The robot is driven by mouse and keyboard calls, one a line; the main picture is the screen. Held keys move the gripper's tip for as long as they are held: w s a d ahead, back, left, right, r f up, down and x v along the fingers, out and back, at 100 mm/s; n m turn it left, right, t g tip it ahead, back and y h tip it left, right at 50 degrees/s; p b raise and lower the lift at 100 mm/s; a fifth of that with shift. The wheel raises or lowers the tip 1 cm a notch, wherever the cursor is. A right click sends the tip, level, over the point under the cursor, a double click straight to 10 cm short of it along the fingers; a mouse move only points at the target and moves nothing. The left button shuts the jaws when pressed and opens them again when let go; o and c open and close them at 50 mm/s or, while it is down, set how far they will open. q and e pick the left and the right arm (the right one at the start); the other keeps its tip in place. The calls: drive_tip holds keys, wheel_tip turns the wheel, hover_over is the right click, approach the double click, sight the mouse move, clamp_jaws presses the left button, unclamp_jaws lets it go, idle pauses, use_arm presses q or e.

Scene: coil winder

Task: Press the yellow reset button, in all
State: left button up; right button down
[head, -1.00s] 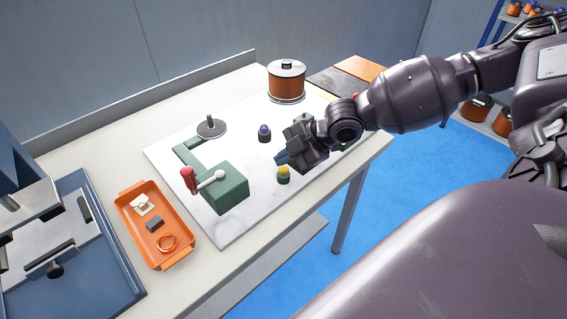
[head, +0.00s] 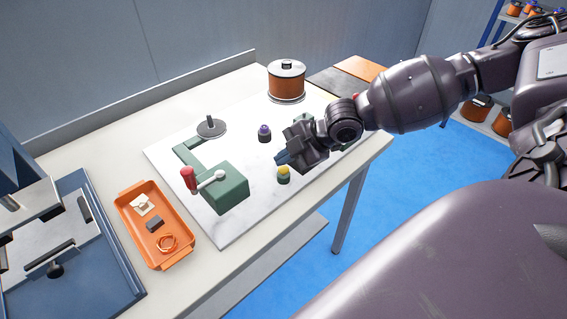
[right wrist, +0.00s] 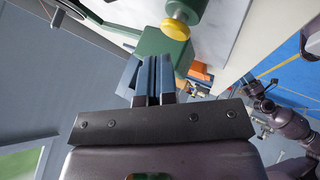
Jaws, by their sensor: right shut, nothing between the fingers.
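The yellow reset button (head: 284,170) sits on a small green base on the white board, in front of my right gripper in the head view. It also shows in the right wrist view (right wrist: 175,29), beyond the fingertips and a little right of them. My right gripper (head: 281,158) is shut and empty. Its blue fingers (right wrist: 153,62) are close together. In the head view the fingertips appear just above and behind the button, with a visible gap; contact is not seen. My left gripper is not in view.
A green crank winder (head: 232,186) with a red knob stands left of the button. A dark button with a purple top (head: 264,130) is behind it. A copper spool (head: 286,80) stands at the back. An orange tray (head: 126,212) lies at left.

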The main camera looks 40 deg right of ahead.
drive_tip(key=shift+f, duration=0.2)
drive_tip(key=shift+f, duration=0.2)
idle(0.4)
drive_tip(key=shift+f, duration=0.55)
idle(0.6)
drive_tip(key=shift+r, duration=0.95)
